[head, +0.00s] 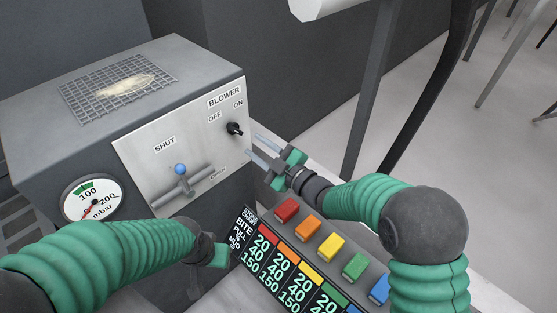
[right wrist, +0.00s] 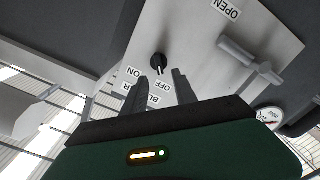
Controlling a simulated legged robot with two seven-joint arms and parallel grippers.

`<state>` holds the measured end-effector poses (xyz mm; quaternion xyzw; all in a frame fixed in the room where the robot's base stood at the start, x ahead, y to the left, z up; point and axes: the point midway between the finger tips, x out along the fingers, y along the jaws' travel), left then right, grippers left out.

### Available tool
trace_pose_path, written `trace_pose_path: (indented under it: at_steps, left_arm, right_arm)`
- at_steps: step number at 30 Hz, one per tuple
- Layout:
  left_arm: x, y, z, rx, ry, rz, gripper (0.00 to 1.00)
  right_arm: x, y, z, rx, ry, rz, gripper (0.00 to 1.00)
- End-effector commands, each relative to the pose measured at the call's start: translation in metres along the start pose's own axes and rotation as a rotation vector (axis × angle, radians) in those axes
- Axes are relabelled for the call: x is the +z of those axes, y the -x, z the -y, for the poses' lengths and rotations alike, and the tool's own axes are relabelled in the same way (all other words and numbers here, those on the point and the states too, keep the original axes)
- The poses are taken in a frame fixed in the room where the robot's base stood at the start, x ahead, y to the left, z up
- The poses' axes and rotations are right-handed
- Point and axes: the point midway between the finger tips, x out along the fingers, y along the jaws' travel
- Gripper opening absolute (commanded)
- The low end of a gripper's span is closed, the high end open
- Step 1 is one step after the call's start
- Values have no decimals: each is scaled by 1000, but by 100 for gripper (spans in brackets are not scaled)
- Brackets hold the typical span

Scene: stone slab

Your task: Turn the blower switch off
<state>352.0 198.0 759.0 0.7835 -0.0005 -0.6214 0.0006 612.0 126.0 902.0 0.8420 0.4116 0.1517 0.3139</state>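The blower switch (head: 234,129) is a small black knob on the upper right of the light metal panel (head: 135,147). "OFF" is printed to its left and "ON" above it. In the right wrist view the knob (right wrist: 159,63) stands just beyond the fingertips; I cannot tell surely which label it points to. My right gripper (head: 255,146) is open and empty, just right of and below the knob, apart from it. Its two fingers (right wrist: 166,73) show a gap between them in the wrist view. My left gripper (head: 217,256) is low in front of the box; its fingers are not clear.
A lever with a blue ball (head: 180,169) sits on the panel below "SHUT". A pressure gauge (head: 92,199) is at the left. A chart board (head: 285,270) and several coloured blocks (head: 331,247) lie below my right arm. A dark post (head: 372,90) stands right of the box.

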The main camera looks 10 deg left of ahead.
Motion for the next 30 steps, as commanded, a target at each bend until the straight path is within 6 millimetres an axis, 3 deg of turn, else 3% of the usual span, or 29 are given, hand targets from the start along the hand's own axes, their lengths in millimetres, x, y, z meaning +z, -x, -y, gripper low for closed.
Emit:
trace_pose_path:
  at_steps: [6,11,27,30]
  left_arm:
    - [-1,6,0,0,0,0,36]
    - [-2,7,0,0,0,0,36]
    - [-2,7,0,0,0,0,36]
    - [-2,7,0,0,0,0,36]
  right_arm:
    - [1,62,-1,1,0,5,34]
    - [1,88,0,0,0,3,34]
    - [2,95,0,-1,-1,5,34]
    - [16,102,-8,13,-25,92,34]
